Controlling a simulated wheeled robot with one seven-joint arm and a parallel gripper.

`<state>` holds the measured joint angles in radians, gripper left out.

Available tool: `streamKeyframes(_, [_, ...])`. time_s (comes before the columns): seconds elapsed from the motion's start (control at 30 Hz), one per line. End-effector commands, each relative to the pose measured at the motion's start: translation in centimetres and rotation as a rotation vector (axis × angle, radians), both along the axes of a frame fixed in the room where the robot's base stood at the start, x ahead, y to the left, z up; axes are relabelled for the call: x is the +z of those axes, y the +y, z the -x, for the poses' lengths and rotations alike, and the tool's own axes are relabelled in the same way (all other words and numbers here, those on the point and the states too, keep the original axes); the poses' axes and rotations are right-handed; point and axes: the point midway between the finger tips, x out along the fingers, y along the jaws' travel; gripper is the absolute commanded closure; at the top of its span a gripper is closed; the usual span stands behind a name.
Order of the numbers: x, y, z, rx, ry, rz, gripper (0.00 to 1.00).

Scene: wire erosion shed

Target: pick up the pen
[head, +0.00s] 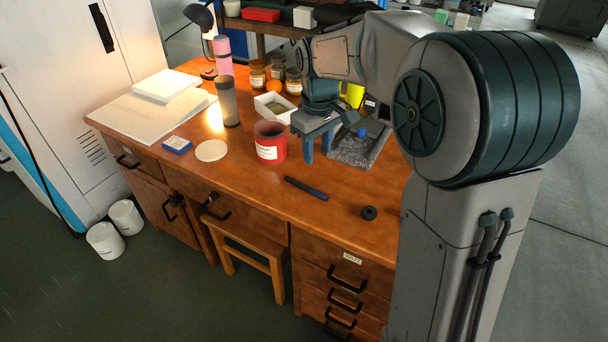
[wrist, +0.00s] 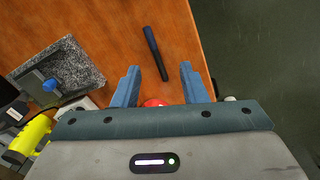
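The pen (head: 307,188) is a slim dark stick, part blue and part black. My gripper (head: 318,148) is above the desk, behind the pen and right of the mug. In the wrist view its blue fingers (wrist: 160,72) are wide apart with nothing held between them. The pen is apart from the fingers.
A granite slab (head: 352,155) with a blue-knobbed fixture is right of the gripper. A black ring (head: 369,212) lies right of the pen. A white tray (head: 274,107), jars (head: 258,78), tumbler (head: 229,101) and round coaster (head: 211,150) stand further left. Desk around the pen is clear.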

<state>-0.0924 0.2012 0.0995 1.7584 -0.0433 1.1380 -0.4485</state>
Motion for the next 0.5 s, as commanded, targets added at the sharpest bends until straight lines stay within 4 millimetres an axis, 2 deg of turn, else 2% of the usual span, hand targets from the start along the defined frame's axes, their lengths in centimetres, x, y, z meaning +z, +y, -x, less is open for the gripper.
streamKeyframes(0.03, [-0.5, 0.9, -1.6, 0.045, 0.013, 0.000, 0.61])
streamKeyframes(0.2, [-1.6, 3.0, -5.3, 0.167, 0.037, -0.002, 0.61])
streamKeyframes(0.33, [-2.2, 3.8, -6.6, 0.214, 0.047, -0.003, 0.61])
streamKeyframes(0.5, [-4.0, 4.0, -7.0, 0.231, 0.053, -0.004, 0.61])
